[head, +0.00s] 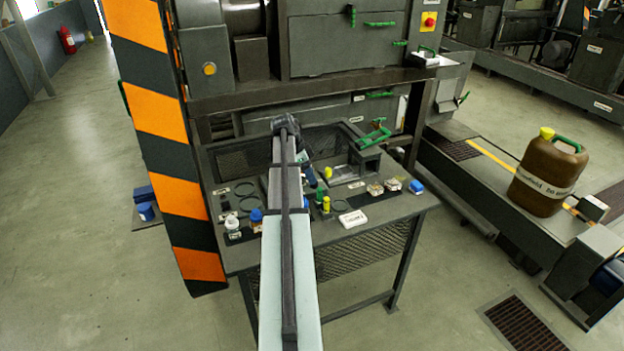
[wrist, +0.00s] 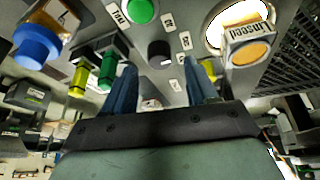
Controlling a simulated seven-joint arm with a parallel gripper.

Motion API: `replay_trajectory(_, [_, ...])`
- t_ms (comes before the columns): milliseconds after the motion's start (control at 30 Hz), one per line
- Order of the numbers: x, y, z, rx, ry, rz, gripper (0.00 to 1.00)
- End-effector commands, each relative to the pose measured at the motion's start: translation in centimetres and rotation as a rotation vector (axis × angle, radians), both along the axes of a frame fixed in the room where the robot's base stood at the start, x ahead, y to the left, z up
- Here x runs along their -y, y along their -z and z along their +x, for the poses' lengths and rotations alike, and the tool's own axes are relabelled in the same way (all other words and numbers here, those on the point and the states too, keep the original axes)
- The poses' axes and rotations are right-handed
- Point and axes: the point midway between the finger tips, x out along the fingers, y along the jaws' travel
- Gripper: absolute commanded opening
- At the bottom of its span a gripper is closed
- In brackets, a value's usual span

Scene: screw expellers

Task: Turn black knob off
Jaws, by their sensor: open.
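A small round black knob (wrist: 159,50) stands on the grey panel in the wrist view, with white labels beside it. My gripper (wrist: 160,68) is open, its two blue fingers pointing at the panel. The knob shows beyond the fingertips, in the gap between them. I cannot tell how far the tips are from it, and its turn position is too small to read. In the head view my arm covers much of the bench, the gripper (head: 312,178) is partly hidden behind it, and I cannot make out the knob.
The bench (head: 385,212) holds small jars and bottles. In the wrist view a green button (wrist: 141,11), a green-and-black fitting (wrist: 108,67), a blue-capped jar (wrist: 38,43) and a yellow-lidded container (wrist: 249,52) crowd around. A brown jug (head: 545,180) stands at right.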

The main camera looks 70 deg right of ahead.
Motion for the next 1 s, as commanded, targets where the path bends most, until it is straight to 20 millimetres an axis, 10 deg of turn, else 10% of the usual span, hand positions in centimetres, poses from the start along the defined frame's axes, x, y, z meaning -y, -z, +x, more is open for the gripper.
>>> replay_trajectory(633, [0.5,2.7,-1.0,0.000,-0.001,0.000,0.58])
replay_trajectory(1000, [0.5,2.7,-1.0,0.000,-0.001,0.000,0.23])
